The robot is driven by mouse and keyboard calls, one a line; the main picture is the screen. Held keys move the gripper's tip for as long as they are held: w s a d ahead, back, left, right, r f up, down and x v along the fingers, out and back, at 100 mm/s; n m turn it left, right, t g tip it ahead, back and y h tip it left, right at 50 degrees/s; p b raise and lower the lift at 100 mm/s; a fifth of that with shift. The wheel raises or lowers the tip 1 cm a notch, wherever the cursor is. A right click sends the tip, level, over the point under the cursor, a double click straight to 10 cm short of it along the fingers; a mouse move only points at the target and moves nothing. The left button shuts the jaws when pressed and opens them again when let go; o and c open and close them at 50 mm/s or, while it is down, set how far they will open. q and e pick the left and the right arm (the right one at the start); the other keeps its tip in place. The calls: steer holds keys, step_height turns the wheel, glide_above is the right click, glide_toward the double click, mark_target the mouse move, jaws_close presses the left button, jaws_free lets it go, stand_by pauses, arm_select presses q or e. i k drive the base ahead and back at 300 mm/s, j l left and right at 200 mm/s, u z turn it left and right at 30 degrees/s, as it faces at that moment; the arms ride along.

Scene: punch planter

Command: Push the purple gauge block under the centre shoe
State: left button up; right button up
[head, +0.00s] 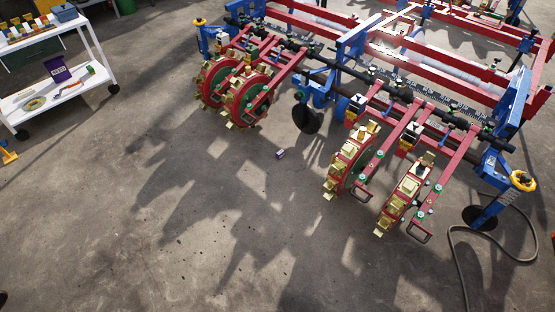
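A small purple block (279,154) with a pale face lies on the concrete floor in front of the planter (345,40). It lies apart from the wheels, in the gap between the left pair of punch wheels (245,97) and the right pair (349,160). A dark disc (307,118) under the blue middle bracket stands behind the block, to its right. I cannot tell which part is the centre shoe. Neither of my grippers shows in the head view.
A white cart (95,80) with a purple box (57,70) and other items stands at the left. A yellow stand (8,153) is at the left edge. A black hose (455,262) lies at the right. The foreground floor is clear.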

mark_target(280, 154)
steer(key=i+l, duration=0.25)
steer(key=i+j+u, duration=0.15)
steer(key=i, duration=1.05)
